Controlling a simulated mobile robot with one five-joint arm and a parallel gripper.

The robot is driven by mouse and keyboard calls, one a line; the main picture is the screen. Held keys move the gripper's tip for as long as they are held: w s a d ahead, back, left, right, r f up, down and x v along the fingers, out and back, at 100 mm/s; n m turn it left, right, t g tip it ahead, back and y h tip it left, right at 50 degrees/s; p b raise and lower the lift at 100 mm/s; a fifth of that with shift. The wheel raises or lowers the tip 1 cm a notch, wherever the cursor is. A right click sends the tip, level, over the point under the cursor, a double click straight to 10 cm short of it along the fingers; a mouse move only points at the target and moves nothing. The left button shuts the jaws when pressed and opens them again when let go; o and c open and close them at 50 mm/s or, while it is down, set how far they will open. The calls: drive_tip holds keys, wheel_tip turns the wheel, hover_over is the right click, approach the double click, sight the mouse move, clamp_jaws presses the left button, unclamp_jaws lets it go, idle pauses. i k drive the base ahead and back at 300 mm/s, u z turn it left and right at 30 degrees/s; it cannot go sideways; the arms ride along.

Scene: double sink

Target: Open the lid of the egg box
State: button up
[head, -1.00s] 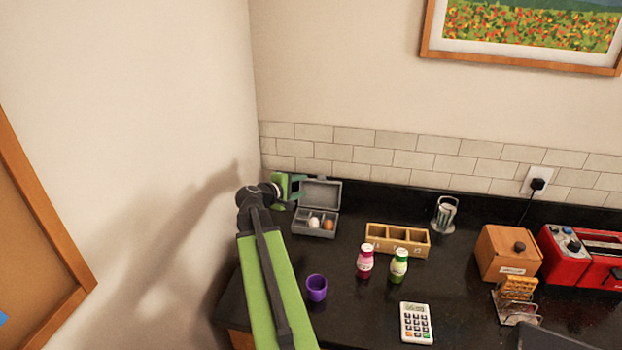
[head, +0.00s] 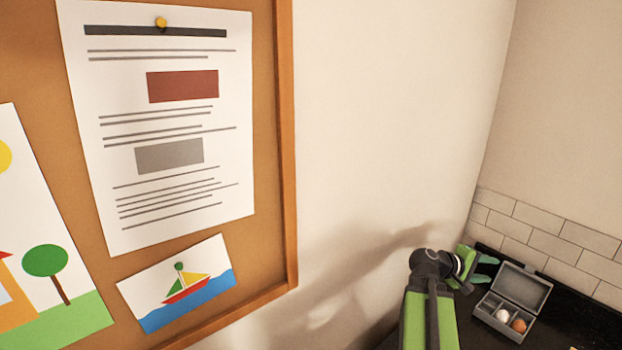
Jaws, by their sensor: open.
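The grey egg box (head: 506,322) sits on the black counter near the wall corner. Its lid (head: 522,287) stands raised at the back, and a white egg (head: 502,315) and a brown egg (head: 518,325) show inside. My gripper (head: 487,269) is open, with green fingers just left of the raised lid. I cannot tell whether a finger touches the lid. My green arm reaches up to it from the lower edge.
A tiled backsplash (head: 560,246) and the wall corner are close behind the box. A cork board (head: 284,150) with pinned papers hangs on the left wall. Bare black counter (head: 568,330) shows right of the box.

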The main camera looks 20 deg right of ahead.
sight(518, 285)
drive_tip(key=k, duration=1)
